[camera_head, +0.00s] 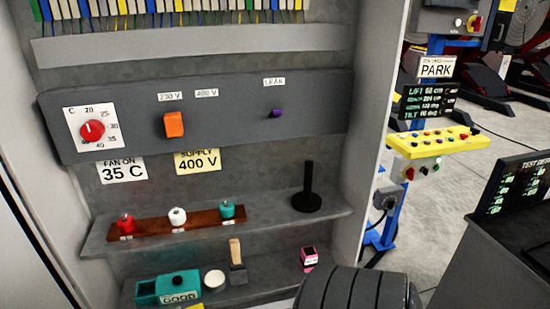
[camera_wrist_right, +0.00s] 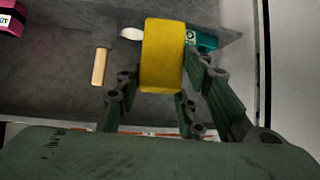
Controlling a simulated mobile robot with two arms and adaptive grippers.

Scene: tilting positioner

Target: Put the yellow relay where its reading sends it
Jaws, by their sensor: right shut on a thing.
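The yellow relay (camera_wrist_right: 163,50) is a yellow block between the fingers of my right gripper (camera_wrist_right: 162,72) in the right wrist view. The gripper is shut on it and holds it over the grey lower shelf. My left gripper is not in view.
A white disc (camera_head: 214,280), a wooden-handled stamp-like piece (camera_head: 236,262) and a pink device (camera_head: 308,257) stand on the lower shelf. Above, a brown rack (camera_head: 150,226) and a black post (camera_head: 308,190) occupy the upper shelf. A control panel (camera_head: 220,118) is above that.

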